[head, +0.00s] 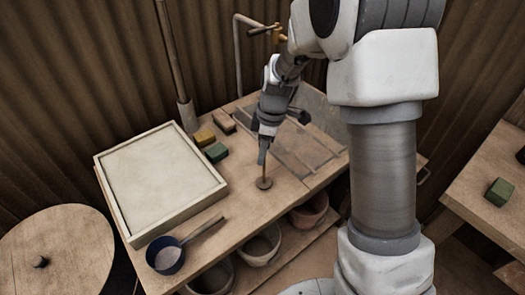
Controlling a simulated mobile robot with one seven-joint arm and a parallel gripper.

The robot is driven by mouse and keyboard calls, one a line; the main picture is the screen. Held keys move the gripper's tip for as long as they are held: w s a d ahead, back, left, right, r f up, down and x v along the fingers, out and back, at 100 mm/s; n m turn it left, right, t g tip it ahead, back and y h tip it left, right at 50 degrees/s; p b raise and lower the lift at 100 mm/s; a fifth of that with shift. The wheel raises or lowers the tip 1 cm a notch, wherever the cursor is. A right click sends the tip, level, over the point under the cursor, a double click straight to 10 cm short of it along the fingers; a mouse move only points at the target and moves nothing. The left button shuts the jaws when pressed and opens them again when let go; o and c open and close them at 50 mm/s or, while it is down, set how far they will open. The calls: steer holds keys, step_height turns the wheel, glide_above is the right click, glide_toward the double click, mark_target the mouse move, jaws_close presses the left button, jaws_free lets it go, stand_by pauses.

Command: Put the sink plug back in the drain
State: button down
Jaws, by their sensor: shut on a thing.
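My gripper (263,160) points down over the front part of the wooden bench, shut on the upper end of a thin brown stem. The stem ends in a small dark round disc, and together they look like the sink plug (264,183). The disc is at or just above the bench top; I cannot tell whether it touches. A greyish, slatted area that may be the sink (318,150) lies to the right of and behind my gripper, partly hidden by my arm. I cannot make out the drain.
A large pale framed tray (205,200) lies left on the bench. A dark blue pan (165,256) stands at the front corner. Bowls (260,246) stand on the shelf below. A tap (262,31) rises at the back.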

steer(key=c, duration=0.5)
jaws_free()
steer(key=shift+f, duration=0.15)
steer(key=shift+c, duration=0.2)
steer(key=r, duration=0.4)
steer(key=d+r+p, duration=0.1)
steer(key=r, duration=0.2)
steer(key=r+p, duration=0.1)
steer(key=r, duration=0.3)
steer(key=shift+s+d+r, duration=0.15)
steer(key=shift+d+r, duration=0.15)
steer(key=shift+r, duration=0.05)
steer(key=s+d+r+m+t, duration=0.3)
steer(key=s+d+r+m, duration=0.2)
steer(key=s+r+m, duration=0.45)
steer(key=s+d+r+m+t+h, duration=0.1)
steer(key=s+m, duration=0.5)
steer(key=s, duration=0.7)
steer(key=shift+d+r+t+h, duration=0.4)
steer(key=shift+d+t, duration=0.2)
steer(key=shift+d, duration=0.55)
